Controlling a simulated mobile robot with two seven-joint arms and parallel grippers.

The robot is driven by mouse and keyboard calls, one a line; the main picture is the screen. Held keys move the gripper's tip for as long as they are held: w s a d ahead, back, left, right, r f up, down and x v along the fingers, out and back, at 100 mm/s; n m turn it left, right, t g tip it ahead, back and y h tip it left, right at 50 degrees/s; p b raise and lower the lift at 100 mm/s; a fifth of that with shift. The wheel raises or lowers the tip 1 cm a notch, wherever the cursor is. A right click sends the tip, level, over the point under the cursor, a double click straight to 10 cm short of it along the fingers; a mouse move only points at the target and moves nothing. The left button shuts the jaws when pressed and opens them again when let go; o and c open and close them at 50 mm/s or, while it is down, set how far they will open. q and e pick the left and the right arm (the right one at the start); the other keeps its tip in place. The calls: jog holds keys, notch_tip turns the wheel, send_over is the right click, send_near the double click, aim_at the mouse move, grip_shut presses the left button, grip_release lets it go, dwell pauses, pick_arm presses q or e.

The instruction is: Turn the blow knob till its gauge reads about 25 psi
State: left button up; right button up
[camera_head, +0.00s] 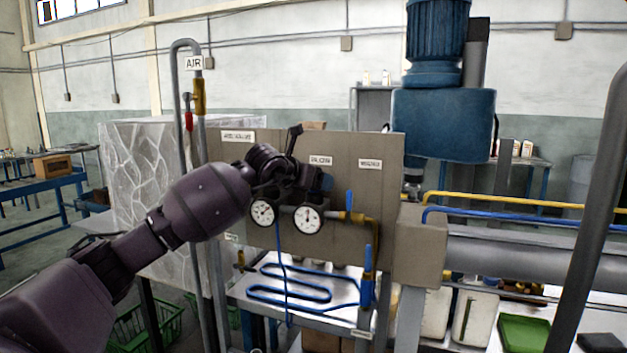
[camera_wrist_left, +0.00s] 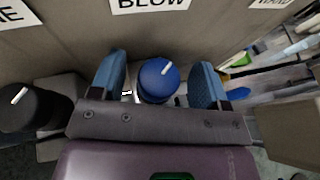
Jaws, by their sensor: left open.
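My left gripper (camera_wrist_left: 160,66) is open, with one blue fingertip on each side of the knob and visible gaps between. In the head view, my left gripper (camera_head: 318,181) is at the panel (camera_head: 375,190) and hides the knob. Two round white gauges sit below it, a left gauge (camera_head: 262,212) and a right gauge (camera_head: 308,219). Their readings are too small to tell. My right gripper is not in view.
A black knob (camera_wrist_left: 22,108) with a white mark stands left of the blue one. A blue-handled valve (camera_head: 349,203) is right of the gauges. A blue hose (camera_head: 290,293) lies coiled on the table below. A vertical air pipe (camera_head: 197,130) stands left of the panel.

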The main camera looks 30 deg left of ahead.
pick_arm(q)
jog(key=c, duration=0.9)
jog(key=shift+a+m+h, duration=0.1)
jog(key=shift+m+h, duration=0.8)
jog(key=shift+h, duration=0.1)
jog(key=shift+m+g+h+b, duration=0.3)
jog(key=shift+m+h+b, duration=0.1)
jog(key=shift+m+h, duration=0.25)
jog(key=shift+w+f+m+g+h+b, duration=0.1)
jog(key=shift+m+g+h+b, duration=0.45)
jog(key=shift+m+h, duration=0.4)
jog(key=shift+m+g+h+b, duration=0.45)
jog(key=shift+m+h+b, duration=0.1)
jog(key=shift+m+h, duration=0.2)
jog(key=shift+h, duration=0.35)
jog(key=shift+m+g+b, duration=0.3)
jog(key=shift+m, duration=0.05)
jog(key=shift+h, duration=0.3)
jog(key=shift+m, duration=0.3)
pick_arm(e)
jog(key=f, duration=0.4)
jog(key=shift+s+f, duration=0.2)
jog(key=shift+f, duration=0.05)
